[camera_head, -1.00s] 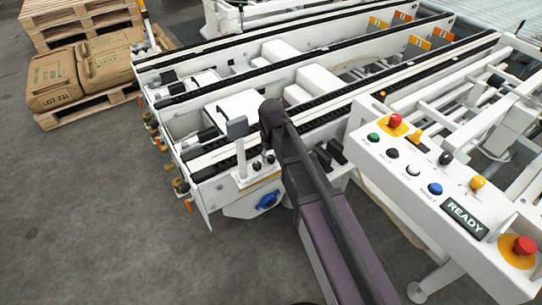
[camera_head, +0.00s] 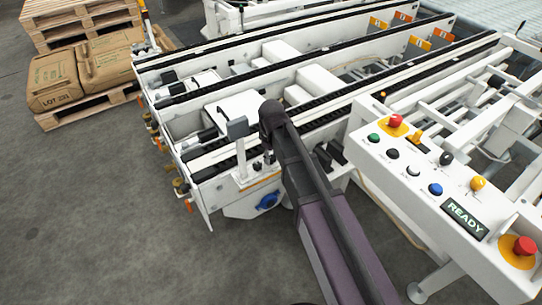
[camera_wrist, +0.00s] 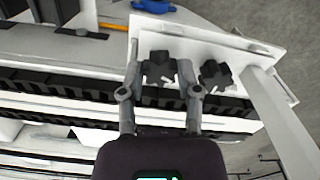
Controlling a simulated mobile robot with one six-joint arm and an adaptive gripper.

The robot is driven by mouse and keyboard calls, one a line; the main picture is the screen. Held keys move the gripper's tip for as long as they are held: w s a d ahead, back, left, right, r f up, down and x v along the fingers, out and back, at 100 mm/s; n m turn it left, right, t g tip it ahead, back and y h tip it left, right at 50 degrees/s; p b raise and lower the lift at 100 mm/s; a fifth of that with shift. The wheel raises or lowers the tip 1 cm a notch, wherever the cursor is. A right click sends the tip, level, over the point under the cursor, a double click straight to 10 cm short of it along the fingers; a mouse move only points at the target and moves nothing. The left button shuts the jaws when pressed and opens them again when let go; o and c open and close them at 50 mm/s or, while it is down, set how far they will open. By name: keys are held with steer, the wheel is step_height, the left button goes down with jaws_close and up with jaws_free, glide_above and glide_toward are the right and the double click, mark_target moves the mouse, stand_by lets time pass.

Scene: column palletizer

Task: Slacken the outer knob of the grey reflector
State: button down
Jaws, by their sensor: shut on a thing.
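The grey reflector (camera_head: 237,127) sits on top of a white post that rises from a small white bracket plate at the conveyor's near end. In the wrist view the plate (camera_wrist: 250,50) carries two black star knobs. My gripper (camera_wrist: 160,69) is shut on the knob farther from the post, the outer knob (camera_wrist: 158,66), with one finger on each side. The other knob (camera_wrist: 215,74) is beside it, nearer the post (camera_wrist: 278,115), and is free. In the head view my wrist partly covers the knobs, and the fingertips cannot be made out.
A blue handle (camera_head: 266,201) is below the plate. White conveyor rails with black chains (camera_head: 330,98) run behind my arm. A control panel (camera_head: 425,190) with several buttons and a READY display stands at right. Sacks on a pallet (camera_head: 85,95) are at far left; open floor lies front left.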

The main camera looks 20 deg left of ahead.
steer(key=shift+n, duration=2.1)
steer(key=c, duration=0.6)
jaws_free()
steer(key=shift+m, duration=0.3)
